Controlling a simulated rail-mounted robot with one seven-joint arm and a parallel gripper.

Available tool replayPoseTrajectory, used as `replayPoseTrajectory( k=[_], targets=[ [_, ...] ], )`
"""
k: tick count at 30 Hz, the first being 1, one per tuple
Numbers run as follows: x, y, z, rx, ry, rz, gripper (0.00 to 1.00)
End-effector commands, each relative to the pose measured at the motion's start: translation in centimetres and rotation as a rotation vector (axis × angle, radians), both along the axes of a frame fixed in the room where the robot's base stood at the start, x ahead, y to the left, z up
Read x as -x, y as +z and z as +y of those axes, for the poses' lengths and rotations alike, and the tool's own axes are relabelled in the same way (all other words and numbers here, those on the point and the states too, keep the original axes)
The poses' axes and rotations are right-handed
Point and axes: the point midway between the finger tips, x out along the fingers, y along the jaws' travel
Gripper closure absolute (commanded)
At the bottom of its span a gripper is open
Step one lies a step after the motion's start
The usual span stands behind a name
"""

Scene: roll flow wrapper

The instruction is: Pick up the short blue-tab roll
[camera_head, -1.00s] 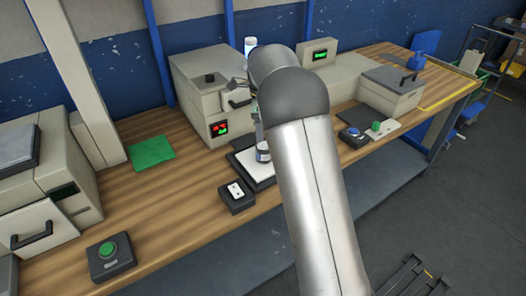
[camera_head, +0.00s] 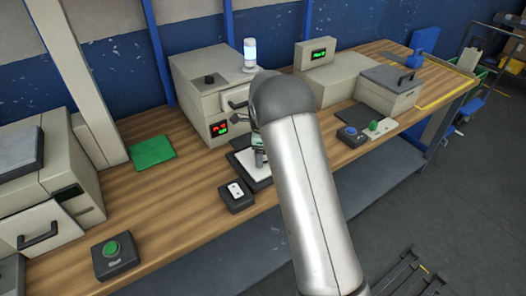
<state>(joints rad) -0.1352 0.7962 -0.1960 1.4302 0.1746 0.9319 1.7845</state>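My arm covers the middle of the view, and my gripper (camera_head: 259,158) shows only as a small grey part beside it. It is low over a black-framed white pad (camera_head: 245,157) on the bench. Its fingers are mostly hidden, so I cannot tell whether they are open or shut or hold anything. I cannot make out the short blue-tab roll; the arm may hide it.
A beige machine (camera_head: 194,82) with a white-and-blue cylinder (camera_head: 250,52) on top stands behind the pad. A black switch box (camera_head: 236,195) sits in front. A green mat (camera_head: 152,152) lies left, with bare wooden bench (camera_head: 165,205) nearby. A lidded beige box (camera_head: 390,90) stands right.

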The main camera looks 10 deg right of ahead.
Motion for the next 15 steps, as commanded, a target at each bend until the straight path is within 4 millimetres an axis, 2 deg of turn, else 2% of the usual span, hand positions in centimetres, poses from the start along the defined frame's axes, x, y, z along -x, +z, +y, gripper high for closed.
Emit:
replayPoseTrajectory(
  k=[3, 8, 9, 15],
  targets=[
    [-0.01, 0.0, -0.01, 0.0, 0.0, 0.0, 0.28],
    [0.0, 0.02, -0.02, 0.0, 0.0, 0.0, 0.73],
    [-0.01, 0.02, -0.01, 0.0, 0.0, 0.0, 0.77],
    [-0.03, 0.08, -0.02, 0.0, 0.0, -0.001, 0.77]
  ],
)
